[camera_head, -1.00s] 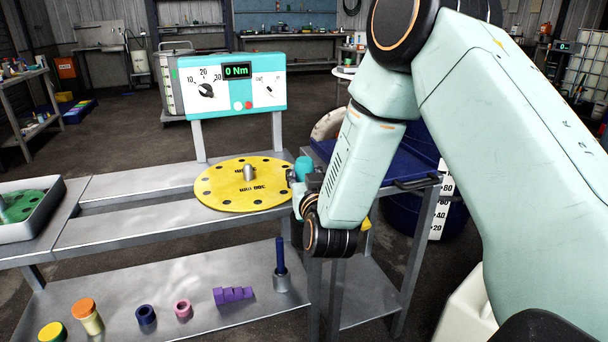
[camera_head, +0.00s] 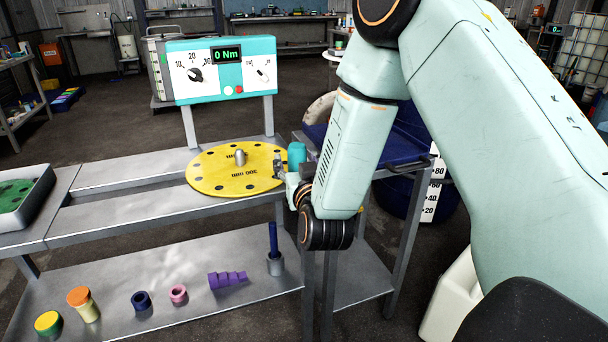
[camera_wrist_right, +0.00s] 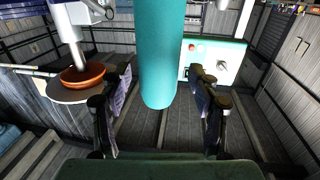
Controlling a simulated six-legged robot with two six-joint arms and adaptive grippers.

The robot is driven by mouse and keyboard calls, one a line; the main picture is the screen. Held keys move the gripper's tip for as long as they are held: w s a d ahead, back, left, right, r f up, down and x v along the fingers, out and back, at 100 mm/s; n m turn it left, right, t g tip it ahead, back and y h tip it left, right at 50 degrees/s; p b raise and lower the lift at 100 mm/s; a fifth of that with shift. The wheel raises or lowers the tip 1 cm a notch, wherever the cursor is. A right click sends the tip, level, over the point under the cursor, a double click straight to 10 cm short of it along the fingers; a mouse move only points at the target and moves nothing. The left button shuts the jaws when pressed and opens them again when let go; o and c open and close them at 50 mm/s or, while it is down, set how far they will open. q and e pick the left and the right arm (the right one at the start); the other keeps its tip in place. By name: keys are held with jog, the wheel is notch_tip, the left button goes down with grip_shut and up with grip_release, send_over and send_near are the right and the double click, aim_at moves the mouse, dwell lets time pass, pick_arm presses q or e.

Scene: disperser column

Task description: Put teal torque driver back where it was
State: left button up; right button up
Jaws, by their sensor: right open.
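The teal torque driver, a teal cylinder (camera_head: 297,155), is at the right edge of the yellow holed disc (camera_head: 215,186) on the bench. My right gripper (camera_head: 284,170) is at the driver, its arm coming in from the right. In the right wrist view the driver (camera_wrist_right: 160,50) runs down between the two fingers of the open gripper (camera_wrist_right: 160,85). Gaps show on both sides of it. The lower part of the driver is hidden by the gripper in the head view, so I cannot tell what supports it. My left gripper is out of view.
A panel reading 0 Nm (camera_head: 222,70) stands behind the disc. A dark blue tray (camera_head: 389,166) is right of the driver. The lower shelf (camera_head: 190,268) holds several coloured parts and a blue rod in a grey cup (camera_head: 275,264). A white tray (camera_head: 44,200) is at left.

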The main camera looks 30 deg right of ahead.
jog(key=v, duration=1)
jog(key=s+a+f+n+g+y, duration=0.15)
jog(key=s+f+g, duration=0.25)
jog(key=f, duration=0.5)
jog(key=s+a+f+n+g+y, duration=0.1)
jog(key=s+a+f+g+y, duration=0.25)
jog(key=f, duration=0.65)
jog(key=s+a+f+g+y, duration=0.1)
jog(key=s+f+g, duration=0.3)
jog(key=s, duration=0.7)
jog(key=s+a+f+n+g, duration=0.1)
jog(key=s+a+f+g, duration=0.2)
jog(key=s+f+g, duration=0.2)
jog(key=s+f, duration=0.3)
jog(key=s, duration=0.2)
jog(key=shift+s+f+y+p, duration=0.25)
jog(key=shift+s+y+p, duration=0.05)
jog(key=shift+s+y, duration=0.1)
jog(key=shift+s+d, duration=0.1)
jog(key=shift+d, duration=0.05)
